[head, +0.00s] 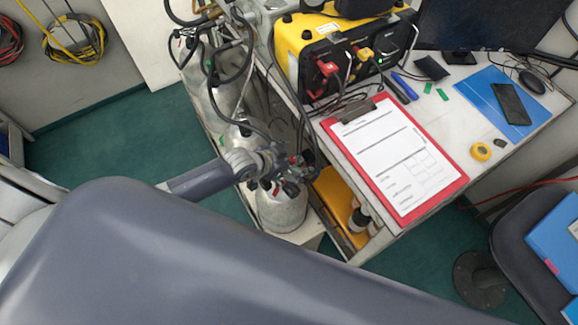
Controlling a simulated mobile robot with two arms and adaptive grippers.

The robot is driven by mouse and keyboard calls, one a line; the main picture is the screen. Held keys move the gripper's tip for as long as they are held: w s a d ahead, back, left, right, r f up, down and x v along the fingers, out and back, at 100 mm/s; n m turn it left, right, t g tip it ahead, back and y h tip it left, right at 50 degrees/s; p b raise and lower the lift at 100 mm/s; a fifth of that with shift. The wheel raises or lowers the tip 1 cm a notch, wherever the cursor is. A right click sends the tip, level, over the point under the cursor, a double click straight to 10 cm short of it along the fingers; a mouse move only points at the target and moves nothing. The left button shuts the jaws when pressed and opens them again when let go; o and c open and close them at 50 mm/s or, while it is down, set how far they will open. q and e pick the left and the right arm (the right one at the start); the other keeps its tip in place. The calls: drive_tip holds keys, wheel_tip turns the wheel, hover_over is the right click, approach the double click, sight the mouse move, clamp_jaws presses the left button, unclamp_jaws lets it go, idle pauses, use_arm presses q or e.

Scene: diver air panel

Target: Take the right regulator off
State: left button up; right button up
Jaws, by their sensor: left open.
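Grey gas cylinders stand in a row beside the desk. The nearest cylinder (282,211) has its top partly hidden by my left gripper (287,172). The gripper is at the valve and regulator fittings on this cylinder, and its jaws are open. The regulator there is small and dark, tangled in view with the gripper, so I cannot tell whether the fingers are around it or touching it. Black hoses (246,75) run up from the cylinders behind. My right gripper is not in view.
A yellow and black air panel case (318,40) stands on the desk. A red clipboard (451,188) lies at the desk's near edge, close to the right of the gripper. A chair (510,235) is at lower right. Green floor (105,150) is free at left.

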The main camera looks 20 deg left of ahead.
use_arm(q)
drive_tip(key=shift+x, duration=1.25)
clamp_jaws()
drive_tip(key=shift+w+r, duration=0.15)
